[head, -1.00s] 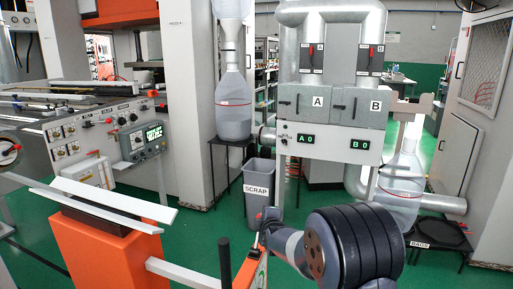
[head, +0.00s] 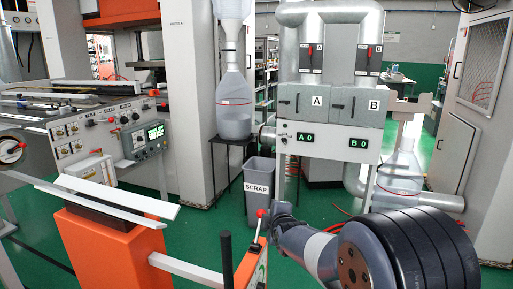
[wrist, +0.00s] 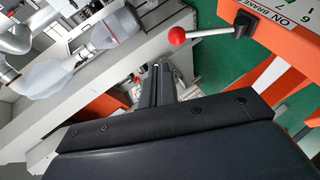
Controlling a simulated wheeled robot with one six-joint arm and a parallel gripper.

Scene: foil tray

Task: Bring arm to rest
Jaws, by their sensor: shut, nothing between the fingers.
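My arm shows at the bottom right of the head view, with a thick black-ringed joint in front and a grey link reaching back to the left. My gripper (wrist: 160,84) shows in the wrist view as two dark fingers side by side beyond a black edge with screws. The fingers are shut and hold nothing. In the head view I cannot make out the fingers clearly.
A red-knobbed lever (wrist: 178,37) on an orange frame is close to my gripper in the wrist view. A scrap bin (head: 259,190) stands behind my arm. An orange stand (head: 108,240) with white strips is at left. Green floor lies between.

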